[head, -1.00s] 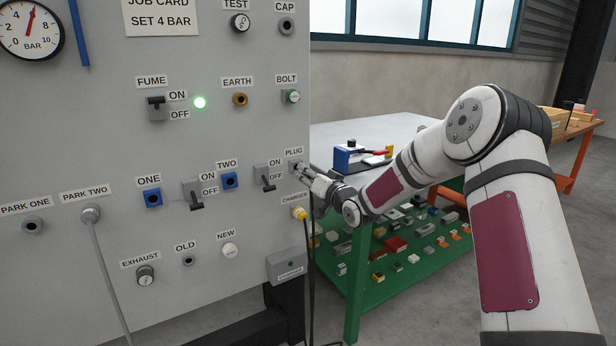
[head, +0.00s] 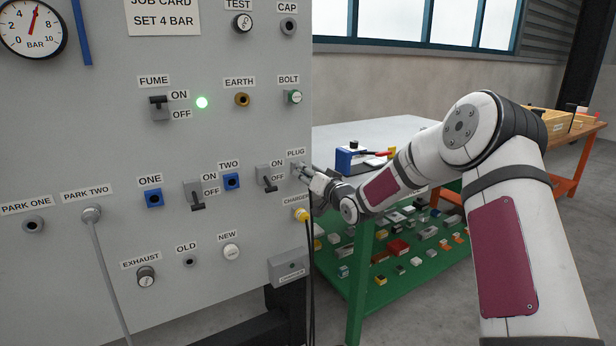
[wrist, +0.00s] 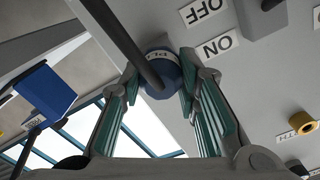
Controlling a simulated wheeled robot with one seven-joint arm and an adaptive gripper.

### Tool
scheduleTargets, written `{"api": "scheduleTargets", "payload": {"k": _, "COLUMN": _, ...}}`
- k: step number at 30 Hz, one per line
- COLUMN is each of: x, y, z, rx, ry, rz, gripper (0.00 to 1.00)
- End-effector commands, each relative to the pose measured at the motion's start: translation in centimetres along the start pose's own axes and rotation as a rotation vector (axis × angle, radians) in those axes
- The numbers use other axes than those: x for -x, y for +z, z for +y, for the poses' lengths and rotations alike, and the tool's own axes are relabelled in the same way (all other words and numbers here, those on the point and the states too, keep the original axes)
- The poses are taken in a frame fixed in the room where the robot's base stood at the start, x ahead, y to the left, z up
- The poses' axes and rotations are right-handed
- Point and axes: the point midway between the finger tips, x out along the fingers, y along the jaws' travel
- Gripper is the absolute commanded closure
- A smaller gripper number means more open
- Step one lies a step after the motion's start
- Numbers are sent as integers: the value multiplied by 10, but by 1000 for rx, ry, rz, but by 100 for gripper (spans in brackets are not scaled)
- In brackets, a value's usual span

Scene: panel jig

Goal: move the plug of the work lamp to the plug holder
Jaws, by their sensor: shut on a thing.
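My gripper (head: 300,170) is at the right edge of the grey panel, just under the PLUG label (head: 295,154). In the wrist view its two green-padded fingers (wrist: 161,84) are shut on a round blue plug (wrist: 161,72) with a pale label. A dark cable (wrist: 122,40) runs from the plug across that view. The plug holder under the PLUG label is hidden behind my fingers and the plug. I cannot tell whether the plug touches the holder or sits in it.
Close by on the panel (head: 130,220) are an ON/OFF switch (head: 267,179) and a yellow CHARGER plug (head: 302,214). Dark cables (head: 310,275) hang below the gripper. A green workbench (head: 357,290) with small parts stands behind my arm.

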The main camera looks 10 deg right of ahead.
Motion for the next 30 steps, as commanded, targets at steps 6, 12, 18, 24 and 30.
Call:
{"api": "scheduleTargets", "payload": {"k": 6, "x": -5, "y": 0, "z": 0, "rx": 0, "ry": 0, "rz": 1, "gripper": 100}}
{"api": "scheduleTargets", "payload": {"k": 12, "x": -10, "y": 0, "z": 0, "rx": -1, "ry": -1, "rz": 1, "gripper": 100}}
{"api": "scheduleTargets", "payload": {"k": 18, "x": -12, "y": 0, "z": 0, "rx": -1, "ry": 0, "rz": 0, "gripper": 50}}
{"api": "scheduleTargets", "payload": {"k": 24, "x": -11, "y": 0, "z": 0, "rx": 0, "ry": 0, "rz": 0, "gripper": 47}}
{"api": "scheduleTargets", "payload": {"k": 30, "x": -8, "y": 0, "z": 0, "rx": 0, "ry": 0, "rz": 0, "gripper": 47}}
